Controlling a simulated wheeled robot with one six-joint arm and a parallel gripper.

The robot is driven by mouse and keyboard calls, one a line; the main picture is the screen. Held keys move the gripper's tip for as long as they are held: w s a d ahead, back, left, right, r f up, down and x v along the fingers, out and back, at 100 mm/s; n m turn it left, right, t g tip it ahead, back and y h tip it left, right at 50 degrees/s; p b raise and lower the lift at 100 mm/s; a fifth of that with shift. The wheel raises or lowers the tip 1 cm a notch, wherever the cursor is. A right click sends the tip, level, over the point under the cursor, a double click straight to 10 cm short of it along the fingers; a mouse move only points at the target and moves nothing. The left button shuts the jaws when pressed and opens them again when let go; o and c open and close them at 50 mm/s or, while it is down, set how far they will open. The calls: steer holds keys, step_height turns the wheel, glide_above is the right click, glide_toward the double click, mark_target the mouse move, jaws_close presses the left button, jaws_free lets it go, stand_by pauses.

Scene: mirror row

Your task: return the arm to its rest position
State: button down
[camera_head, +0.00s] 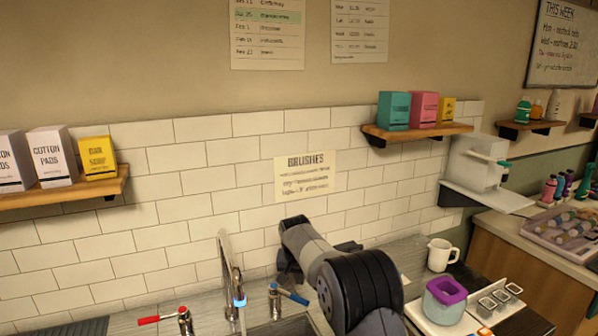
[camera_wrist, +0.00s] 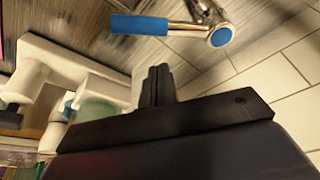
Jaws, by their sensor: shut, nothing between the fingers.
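My arm (camera_head: 352,280) reaches over the sink counter in the head view, bent, with its dark joint nearest the camera. The far end of the arm is by the tiled wall, and the fingers cannot be made out there. In the wrist view my gripper (camera_wrist: 158,82) has its two dark fingers together, with nothing between them. The blue tap handle (camera_wrist: 140,25) and its metal valve show just beyond the fingers. The handle (camera_head: 292,295) also shows in the head view, left of the arm.
A chrome faucet (camera_head: 229,268) and a red-handled tap (camera_head: 160,319) stand left of my arm. A shelf (camera_head: 415,132) with boxes is above. White objects (camera_wrist: 50,75) are blurred in the wrist view.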

steer(key=w+n+p, duration=0.1)
steer(key=w+f+n+p, duration=0.1)
steer(key=w+d+n+y+p, duration=0.1)
steer(key=shift+w+f, duration=0.4)
steer(key=n+p, duration=0.1)
steer(key=w+a+n+y+p, duration=0.1)
steer(key=shift+w+n, duration=0.3)
steer(key=shift+n, duration=0.1)
steer(key=shift+w+a+f, duration=0.1)
steer(key=shift+w, duration=0.15)
steer(key=shift+w+a+r+b, duration=0.15)
steer(key=shift+w+a+b, duration=0.05)
steer(key=shift+w, duration=0.3)
steer(key=shift+w+a+r+b, duration=0.1)
steer(key=shift+w+a+b, duration=0.1)
steer(key=shift+w, duration=0.25)
